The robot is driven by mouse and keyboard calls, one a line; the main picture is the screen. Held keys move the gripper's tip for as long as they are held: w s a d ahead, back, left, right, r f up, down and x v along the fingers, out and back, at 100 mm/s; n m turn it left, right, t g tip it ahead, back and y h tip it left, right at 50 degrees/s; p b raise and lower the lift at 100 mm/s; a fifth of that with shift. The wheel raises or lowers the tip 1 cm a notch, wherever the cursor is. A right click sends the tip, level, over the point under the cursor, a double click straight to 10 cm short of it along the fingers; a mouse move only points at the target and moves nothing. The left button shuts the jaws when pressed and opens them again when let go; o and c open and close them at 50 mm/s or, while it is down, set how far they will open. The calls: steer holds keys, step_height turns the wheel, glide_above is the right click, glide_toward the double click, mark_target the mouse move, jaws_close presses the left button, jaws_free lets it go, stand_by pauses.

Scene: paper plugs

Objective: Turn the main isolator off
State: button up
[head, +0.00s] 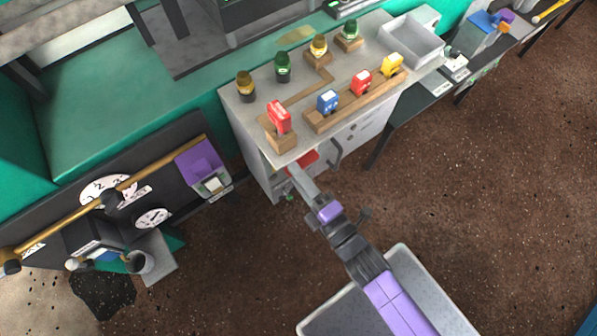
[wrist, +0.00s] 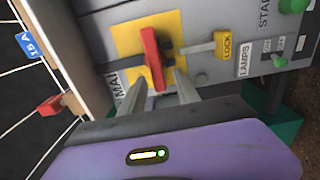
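The main isolator has a red handle (wrist: 152,58) on a yellow plate (wrist: 128,38) on a grey panel, with a partly hidden label starting "MAI". In the wrist view the handle stands roughly upright in the picture. My gripper (wrist: 160,78) is open, with one finger on each side of the handle's near end; I cannot tell whether either finger touches it. In the head view my gripper (head: 294,171) reaches the front of the grey cabinet (head: 262,172), just below its top edge, where a red part (head: 303,161) shows beside it.
A yellow LOCK lever (wrist: 225,45), a green knob (wrist: 279,61) near LAMPS and a green START button (wrist: 293,5) are right of the handle. A red plug (wrist: 50,106) is at left. Several coloured plugs (head: 327,101) stand on the cabinet top. A dark bench (head: 150,185) is at left.

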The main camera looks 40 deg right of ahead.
steer(key=s, duration=0.7)
steer(key=shift+s, duration=0.4)
stand_by(0.4)
